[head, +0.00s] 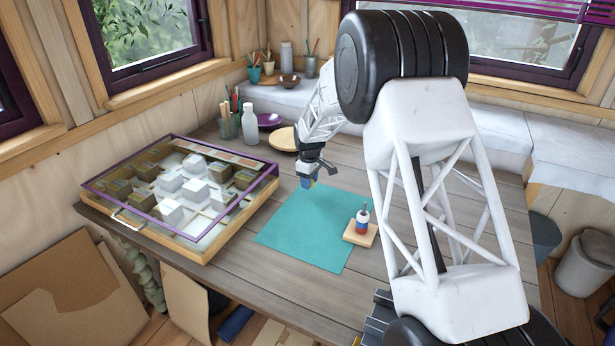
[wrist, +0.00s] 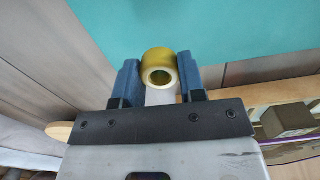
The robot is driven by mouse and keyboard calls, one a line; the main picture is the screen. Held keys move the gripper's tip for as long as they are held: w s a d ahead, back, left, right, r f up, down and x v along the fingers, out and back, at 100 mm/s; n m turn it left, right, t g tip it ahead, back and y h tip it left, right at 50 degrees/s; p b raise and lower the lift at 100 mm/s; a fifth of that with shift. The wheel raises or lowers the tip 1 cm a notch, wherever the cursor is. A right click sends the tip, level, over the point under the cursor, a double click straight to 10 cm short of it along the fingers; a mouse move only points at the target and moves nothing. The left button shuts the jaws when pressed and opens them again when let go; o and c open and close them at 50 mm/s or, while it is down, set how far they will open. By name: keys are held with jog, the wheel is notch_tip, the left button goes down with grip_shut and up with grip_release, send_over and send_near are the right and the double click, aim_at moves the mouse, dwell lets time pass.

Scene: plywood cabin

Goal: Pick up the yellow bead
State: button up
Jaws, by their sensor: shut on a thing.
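The yellow bead (wrist: 160,68) is a short ring with a hole, held between the two blue fingers of my gripper (wrist: 160,80) in the wrist view. My gripper is shut on it. In the head view my gripper (head: 307,183) hangs over the far edge of the teal mat (head: 305,235), and the bead is too small there to make out clearly. I cannot tell its exact height above the mat or table.
A wooden base (head: 352,238) with an upright peg carrying red, blue and white pieces stands on the mat's right edge. A purple-framed glass-topped case (head: 185,243) fills the table's left. A white bottle (head: 250,125) and plates (head: 283,139) stand behind.

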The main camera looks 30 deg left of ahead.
jog(key=shift+s+d+r, duration=0.15)
jog(key=shift+s+d, duration=0.9)
jog(key=shift+s, duration=0.3)
jog(key=shift+s+d+r, duration=0.2)
jog(key=shift+s+d, duration=0.8)
jog(key=shift+s, duration=0.4)
jog(key=shift+s+d+r, duration=0.15)
jog(key=shift+s+d, duration=0.9)
jog(key=shift+s, duration=0.3)
jog(key=shift+d+r, duration=0.1)
jog(key=s+d+r, duration=0.1)
jog(key=d+r, duration=0.3)
jog(key=d, duration=0.1)
jog(key=d+r, duration=0.5)
jog(key=d, duration=0.1)
jog(key=s+d+r, duration=0.1)
jog(key=d+r, duration=0.3)
jog(key=d, duration=0.2)
jog(key=shift+s+r, duration=0.35)
jog(key=shift+r, duration=0.05)
jog(key=shift+f, duration=0.25)
jog(key=shift+f, duration=3.6)
